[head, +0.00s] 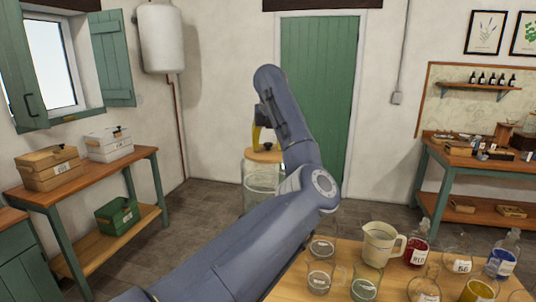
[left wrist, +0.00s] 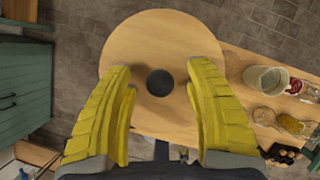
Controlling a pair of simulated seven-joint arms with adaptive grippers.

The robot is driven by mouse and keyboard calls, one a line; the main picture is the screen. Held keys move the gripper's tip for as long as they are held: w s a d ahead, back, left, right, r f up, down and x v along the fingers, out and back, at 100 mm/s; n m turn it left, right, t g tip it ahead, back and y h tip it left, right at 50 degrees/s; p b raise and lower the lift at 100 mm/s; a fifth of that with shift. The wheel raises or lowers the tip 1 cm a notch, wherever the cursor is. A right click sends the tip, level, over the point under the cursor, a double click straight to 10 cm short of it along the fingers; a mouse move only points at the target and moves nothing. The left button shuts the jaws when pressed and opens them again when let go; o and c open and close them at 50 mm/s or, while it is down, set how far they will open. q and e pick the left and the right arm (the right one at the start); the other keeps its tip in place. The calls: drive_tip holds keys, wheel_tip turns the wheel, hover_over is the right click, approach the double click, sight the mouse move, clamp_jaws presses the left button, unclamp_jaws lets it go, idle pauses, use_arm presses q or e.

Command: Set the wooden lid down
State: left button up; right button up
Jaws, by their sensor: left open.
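The wooden lid (head: 258,157) is a round, pale wooden disc lying flat on top of a large clear glass jar (head: 261,182) in the middle of the head view. In the left wrist view the lid (left wrist: 150,38) fills the upper centre, with its dark round knob (left wrist: 160,83) near the middle. My left gripper (head: 257,132) is right above the lid. In the left wrist view its yellow fingers (left wrist: 163,85) are open, one on each side of the knob with gaps between. The jar is hidden below the lid there. My right gripper is not seen.
A wooden table in front holds a cream jug (head: 380,243), a red-filled bottle (head: 417,243) and several glass vessels, close beside my left arm. A bench with boxes (head: 47,168) stands left, a workbench (head: 470,150) right. A green door (head: 330,90) is behind.

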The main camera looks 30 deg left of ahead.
use_arm(q)
drive_tip(key=shift+c, duration=0.2)
clamp_jaws()
drive_tip(key=shift+r, duration=0.1)
idle(0.5)
